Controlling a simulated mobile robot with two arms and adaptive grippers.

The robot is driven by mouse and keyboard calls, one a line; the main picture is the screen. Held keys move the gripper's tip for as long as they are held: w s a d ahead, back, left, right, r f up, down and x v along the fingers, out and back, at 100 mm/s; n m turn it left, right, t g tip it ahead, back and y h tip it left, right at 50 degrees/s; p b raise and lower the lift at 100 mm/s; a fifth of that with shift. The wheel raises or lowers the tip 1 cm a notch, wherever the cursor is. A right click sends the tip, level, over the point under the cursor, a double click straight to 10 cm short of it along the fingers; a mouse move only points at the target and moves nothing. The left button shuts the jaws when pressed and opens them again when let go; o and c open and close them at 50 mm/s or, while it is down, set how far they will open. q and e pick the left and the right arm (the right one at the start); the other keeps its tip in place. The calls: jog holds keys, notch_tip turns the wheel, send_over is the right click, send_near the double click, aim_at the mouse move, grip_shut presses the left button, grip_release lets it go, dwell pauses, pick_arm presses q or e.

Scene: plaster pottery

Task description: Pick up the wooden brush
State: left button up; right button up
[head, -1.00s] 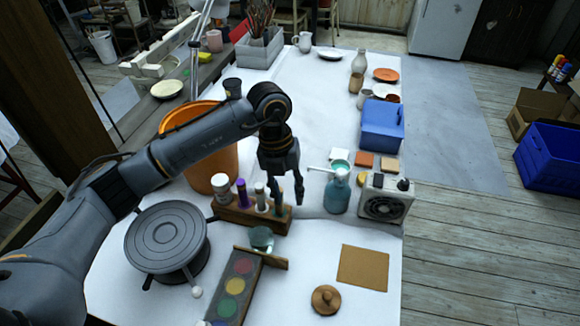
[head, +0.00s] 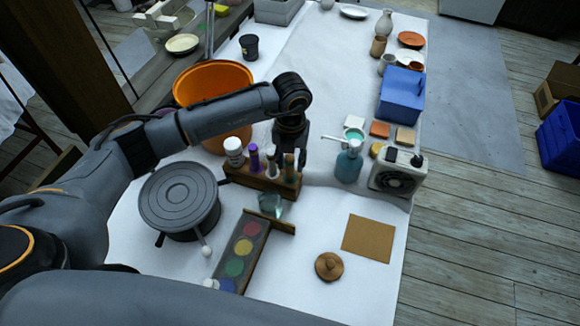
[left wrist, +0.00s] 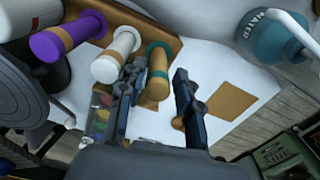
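The wooden brush (left wrist: 158,72), a light-brown cylinder with green bands, stands in the wooden rack (left wrist: 128,18) beside a white-capped one and a purple-capped one. In the head view, the brush (head: 289,166) is at the right end of the rack (head: 262,181), just below my left gripper (head: 290,154). In the left wrist view, my left gripper (left wrist: 158,105) is open, with one finger on each side of the brush's line. The left finger looks very close to the brush; I cannot tell whether it touches. My right gripper is not in view.
A teal pump bottle (head: 348,165) and a small grey fan box (head: 397,172) stand right of the rack. An orange bucket (head: 215,82) is behind it, a dark turntable (head: 180,197) to its left. A glass (head: 271,205) and paint palette (head: 240,250) lie in front.

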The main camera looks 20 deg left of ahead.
aim_at(290, 170)
pick_arm(q)
notch_tip(290, 170, down, 4)
jog(key=shift+a+r+p, duration=0.15)
jog(key=shift+r+p, duration=0.1)
jog(key=shift+p, duration=0.3)
jog(key=shift+f, duration=0.3)
grip_shut()
jog(key=shift+r, duration=0.1)
notch_tip(290, 170, up, 9)
jog(key=shift+b, duration=1.2)
jog(key=shift+r, duration=0.5)
